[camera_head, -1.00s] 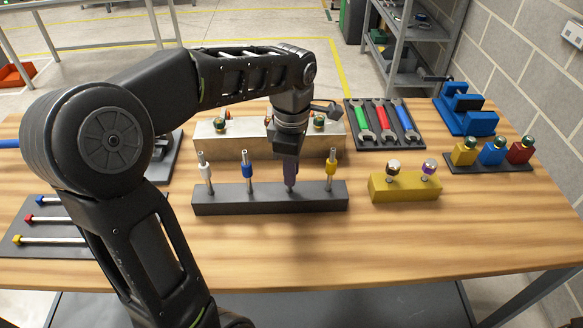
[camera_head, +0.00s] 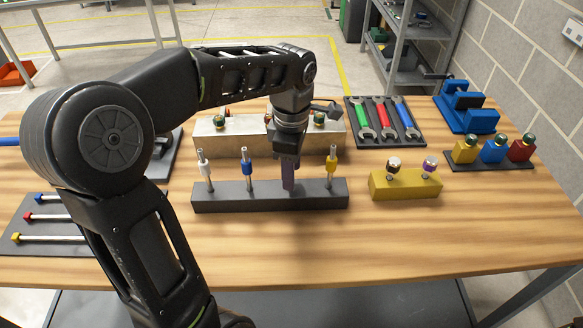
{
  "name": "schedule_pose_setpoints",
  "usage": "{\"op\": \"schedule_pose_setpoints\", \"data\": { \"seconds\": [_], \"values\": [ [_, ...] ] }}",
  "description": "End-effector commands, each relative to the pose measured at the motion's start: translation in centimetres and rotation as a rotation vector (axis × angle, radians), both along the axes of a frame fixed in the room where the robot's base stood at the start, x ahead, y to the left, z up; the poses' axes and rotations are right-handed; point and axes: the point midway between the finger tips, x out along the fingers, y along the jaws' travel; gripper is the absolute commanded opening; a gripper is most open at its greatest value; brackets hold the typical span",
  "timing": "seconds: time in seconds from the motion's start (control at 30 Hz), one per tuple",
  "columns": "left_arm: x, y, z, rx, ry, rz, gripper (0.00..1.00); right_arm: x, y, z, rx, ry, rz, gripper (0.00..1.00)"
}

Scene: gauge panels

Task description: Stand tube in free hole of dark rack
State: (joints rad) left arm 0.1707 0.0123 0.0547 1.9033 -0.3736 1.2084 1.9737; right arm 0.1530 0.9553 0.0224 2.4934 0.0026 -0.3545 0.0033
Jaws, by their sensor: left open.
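The dark rack (camera_head: 270,202) is a long low block in the middle of the table. Upright in it stand a white-collared tube (camera_head: 204,163), a blue-collared tube (camera_head: 248,168) and a yellow-collared tube (camera_head: 331,163). My left gripper (camera_head: 289,186) is open and points straight down at the rack, between the blue and yellow tubes. Its fingers overlap in this view and hide that spot, so I cannot tell whether a tube is between them. My right gripper is not in view.
A pale metal block (camera_head: 228,140) stands behind the rack. A yellow block (camera_head: 404,188) with two round-topped pieces is to the right. Farther right are a wrench tray (camera_head: 410,140), a blue vise (camera_head: 466,108) and coloured blocks (camera_head: 492,152). Front table is clear.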

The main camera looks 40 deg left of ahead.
Motion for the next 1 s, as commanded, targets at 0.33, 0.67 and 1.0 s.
{"op": "schedule_pose_setpoints", "data": {
  "seconds": [0.33, 0.67, 1.0],
  "values": [
    [0.1, 0.0, 5.5, -0.001, -0.004, 0.001, 0.45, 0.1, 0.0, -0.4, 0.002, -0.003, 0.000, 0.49],
    [0.0, 0.0, 7.8, 0.000, 0.000, 0.000, 0.45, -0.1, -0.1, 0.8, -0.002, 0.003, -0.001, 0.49],
    [0.0, 0.0, 7.8, 0.000, 0.000, 0.000, 0.45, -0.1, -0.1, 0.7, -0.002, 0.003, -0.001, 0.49]
  ]
}}
